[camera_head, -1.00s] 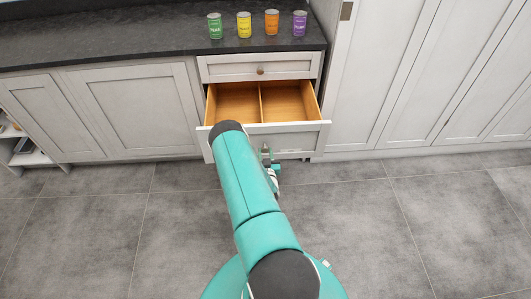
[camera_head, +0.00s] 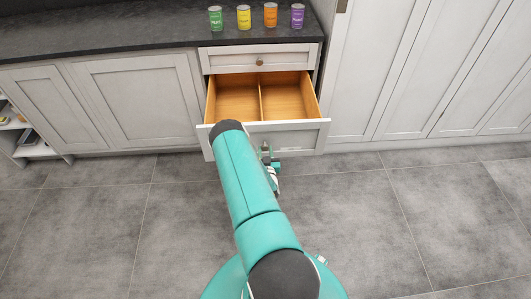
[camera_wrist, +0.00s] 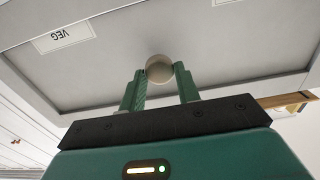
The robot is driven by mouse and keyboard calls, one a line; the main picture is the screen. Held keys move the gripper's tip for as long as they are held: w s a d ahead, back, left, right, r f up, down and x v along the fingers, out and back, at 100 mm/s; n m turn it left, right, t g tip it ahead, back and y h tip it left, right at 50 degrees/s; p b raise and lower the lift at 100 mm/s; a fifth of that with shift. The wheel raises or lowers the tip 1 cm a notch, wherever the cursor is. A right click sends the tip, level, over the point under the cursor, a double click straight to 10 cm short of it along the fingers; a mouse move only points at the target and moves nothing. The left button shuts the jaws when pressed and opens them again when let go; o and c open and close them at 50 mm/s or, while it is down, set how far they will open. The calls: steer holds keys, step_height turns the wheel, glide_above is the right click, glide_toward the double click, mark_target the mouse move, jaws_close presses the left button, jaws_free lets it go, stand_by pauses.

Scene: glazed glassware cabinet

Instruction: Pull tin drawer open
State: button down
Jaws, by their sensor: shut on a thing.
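The pulled-out drawer (camera_head: 292,139) stands open below a shut drawer, its wooden inside (camera_head: 238,98) empty and split by a divider. In the wrist view its grey front (camera_wrist: 230,45) fills the top, with a white label reading VEG (camera_wrist: 64,36) and a round knob (camera_wrist: 159,68). My gripper (camera_wrist: 160,80) is shut on the knob, one green finger on each side. In the head view my gripper (camera_head: 266,150) shows partly at the drawer front, and my arm hides the knob.
The dark counter (camera_head: 110,32) runs along the back. The shut upper drawer (camera_head: 260,60) has a round knob. Tall cabinet doors (camera_head: 410,70) stand at the right, and an open shelf (camera_head: 35,150) at the far left. The tiled floor (camera_head: 420,220) is clear.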

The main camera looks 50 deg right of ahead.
steer(key=c, duration=1)
jaws_free()
steer(key=shift+w+d, duration=0.1)
steer(key=shift+c, duration=0.2)
steer(key=v, duration=1.4)
steer(key=shift+d, duration=0.1)
